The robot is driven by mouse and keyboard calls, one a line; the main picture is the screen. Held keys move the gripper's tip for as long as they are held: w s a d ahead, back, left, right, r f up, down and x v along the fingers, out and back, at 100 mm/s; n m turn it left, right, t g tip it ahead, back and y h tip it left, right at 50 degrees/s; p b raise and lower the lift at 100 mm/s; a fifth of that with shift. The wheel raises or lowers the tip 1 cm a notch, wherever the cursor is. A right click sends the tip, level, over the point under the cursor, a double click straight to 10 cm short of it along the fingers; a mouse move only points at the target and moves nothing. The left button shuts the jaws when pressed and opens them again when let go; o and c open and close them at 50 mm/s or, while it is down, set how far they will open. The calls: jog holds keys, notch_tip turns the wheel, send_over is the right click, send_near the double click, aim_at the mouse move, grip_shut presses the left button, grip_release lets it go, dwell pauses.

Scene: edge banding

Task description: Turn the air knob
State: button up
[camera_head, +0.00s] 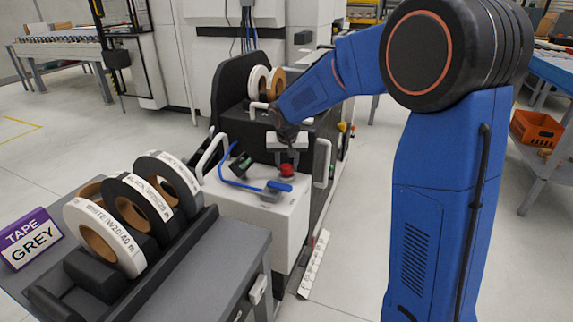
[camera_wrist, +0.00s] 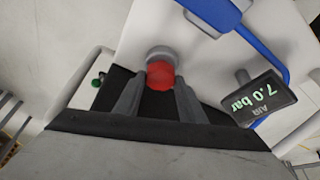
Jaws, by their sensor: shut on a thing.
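The red air knob (camera_wrist: 160,76) sits on a grey round base on the white machine panel. In the wrist view it lies between the two fingers of my gripper (camera_wrist: 158,88), which are shut on its sides. In the head view the red knob (camera_head: 287,170) stands on top of the white cabinet (camera_head: 262,222), just below my gripper (camera_head: 287,150), whose fingers are hard to make out. A dark gauge (camera_wrist: 262,98) beside the knob reads "AIR 7.0 bar"; its text is upside down in the wrist view.
A blue hose (camera_head: 240,184) runs across the cabinet top near the knob. White handles (camera_head: 321,163) stand beside it. An orange crate (camera_head: 537,129) sits at right. Open floor lies at left.

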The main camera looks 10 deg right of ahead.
jog(key=shift+d+n+y, duration=0.1)
jog(key=shift+n+y, duration=0.4)
jog(key=shift+n, duration=0.75)
jog(key=shift+d+n+y, duration=0.1)
jog(key=shift+n+y, duration=0.4)
jog(key=shift+n, duration=0.75)
jog(key=o, duration=1)
jog(key=shift+o, duration=0.2)
jog(key=shift+s+r, duration=0.1)
jog(key=v, duration=1.7)
jog(key=shift+s+d, duration=0.15)
